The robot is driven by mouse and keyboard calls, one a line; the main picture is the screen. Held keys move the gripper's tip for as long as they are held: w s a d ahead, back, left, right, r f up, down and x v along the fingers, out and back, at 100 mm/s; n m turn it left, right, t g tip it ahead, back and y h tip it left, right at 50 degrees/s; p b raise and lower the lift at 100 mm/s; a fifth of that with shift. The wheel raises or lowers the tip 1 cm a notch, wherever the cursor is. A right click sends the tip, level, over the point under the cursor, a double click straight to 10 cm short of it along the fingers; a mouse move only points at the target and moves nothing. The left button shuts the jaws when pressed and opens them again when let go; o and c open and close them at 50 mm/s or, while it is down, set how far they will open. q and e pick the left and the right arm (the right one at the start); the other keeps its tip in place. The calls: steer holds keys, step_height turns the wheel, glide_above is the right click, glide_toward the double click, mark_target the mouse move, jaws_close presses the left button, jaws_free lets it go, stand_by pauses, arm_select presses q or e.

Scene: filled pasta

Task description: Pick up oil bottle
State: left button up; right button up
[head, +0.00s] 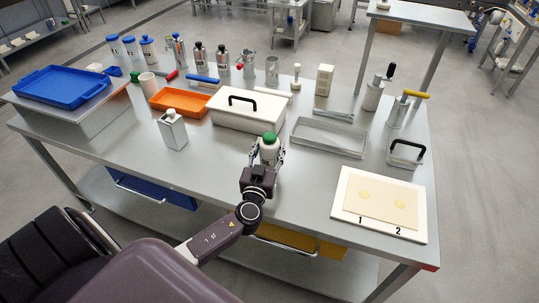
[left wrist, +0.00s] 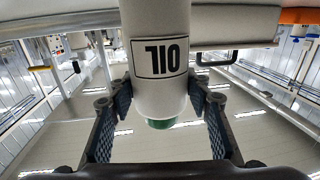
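The oil bottle (head: 269,150) is white with a green cap and stands upright near the front middle of the table. In the left wrist view the bottle (left wrist: 158,85) appears upside down, with its OIL label facing the camera and its base cut off. My left gripper (head: 267,157) comes from the table's front side. Whether the bottle's base touches the table is hidden by the gripper. My right gripper is in neither view.
A white lidded box (head: 248,110) with a black handle stands just behind the bottle. A white can (head: 172,130) is to the left, beside an orange tray (head: 180,102). A clear metal tray (head: 328,138) and a numbered board (head: 380,205) are to the right.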

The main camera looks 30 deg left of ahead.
arm_select(q)
steer(key=c, duration=0.8)
steer(key=shift+c, duration=0.5)
steer(key=shift+r, duration=0.15)
